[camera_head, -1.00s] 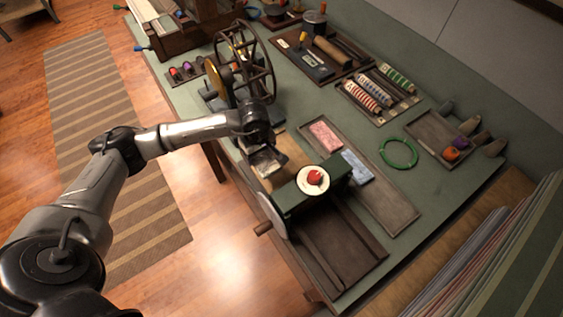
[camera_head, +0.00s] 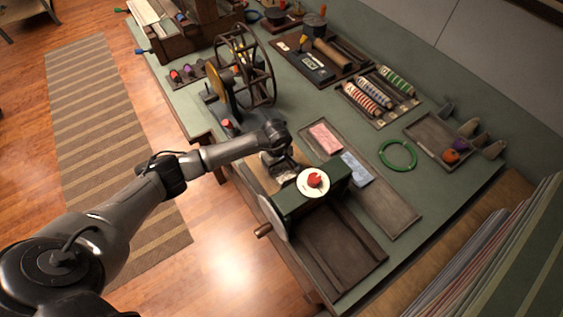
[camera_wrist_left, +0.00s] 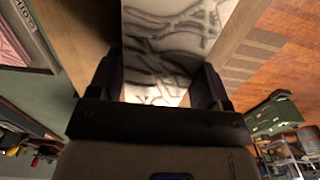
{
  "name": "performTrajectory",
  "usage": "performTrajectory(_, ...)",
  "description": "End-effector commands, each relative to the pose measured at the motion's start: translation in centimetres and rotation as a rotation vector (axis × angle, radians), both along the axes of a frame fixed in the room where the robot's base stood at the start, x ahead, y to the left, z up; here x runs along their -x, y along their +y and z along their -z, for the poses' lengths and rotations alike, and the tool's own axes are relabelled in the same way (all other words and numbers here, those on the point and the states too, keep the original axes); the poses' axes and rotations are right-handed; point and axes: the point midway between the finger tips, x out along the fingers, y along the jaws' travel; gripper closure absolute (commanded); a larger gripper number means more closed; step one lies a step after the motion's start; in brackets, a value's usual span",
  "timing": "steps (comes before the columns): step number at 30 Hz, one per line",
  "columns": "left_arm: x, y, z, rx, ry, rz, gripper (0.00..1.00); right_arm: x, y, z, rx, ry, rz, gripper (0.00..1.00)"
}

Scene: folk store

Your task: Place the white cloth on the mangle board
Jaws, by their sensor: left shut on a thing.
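The white cloth (camera_wrist_left: 172,35) has grey marks and fills the middle of the left wrist view, between the two dark fingers. My left gripper (camera_wrist_left: 164,88) is shut on it. In the head view my left gripper (camera_head: 278,163) is low over the pale wooden board (camera_head: 254,177), just behind the green mangle (camera_head: 300,200), and mostly hides the cloth. The board's wood (camera_wrist_left: 75,30) also shows beside the cloth in the left wrist view. I cannot tell whether the cloth touches it. My right gripper is not in view.
A tray (camera_head: 393,212) with pink cloth (camera_head: 325,137) and blue cloth (camera_head: 357,168) lies to the right. A spoked wheel (camera_head: 258,72) stands behind the gripper. A green ring (camera_head: 398,153) and a tray of coloured balls (camera_head: 430,135) lie further right.

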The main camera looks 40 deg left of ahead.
Motion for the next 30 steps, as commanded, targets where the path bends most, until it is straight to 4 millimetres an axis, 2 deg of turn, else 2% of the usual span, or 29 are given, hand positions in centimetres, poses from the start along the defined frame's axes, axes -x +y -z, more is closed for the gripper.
performTrajectory(4,-1.9,-0.6,-0.1,0.003,0.0,0.0,0.53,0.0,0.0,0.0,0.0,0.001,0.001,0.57)
performTrajectory(9,-1.7,-0.5,1.1,0.002,0.001,0.0,0.53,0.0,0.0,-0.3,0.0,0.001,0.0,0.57)
performTrajectory(22,-1.7,-0.5,1.7,0.001,0.0,0.001,0.53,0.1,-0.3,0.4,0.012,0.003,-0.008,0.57)
performTrajectory(23,-1.6,-0.5,1.5,0.001,0.0,0.001,0.26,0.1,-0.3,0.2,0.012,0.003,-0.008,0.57)
performTrajectory(30,-1.6,-0.5,1.5,0.001,0.0,0.001,0.03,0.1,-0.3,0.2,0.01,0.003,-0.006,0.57)
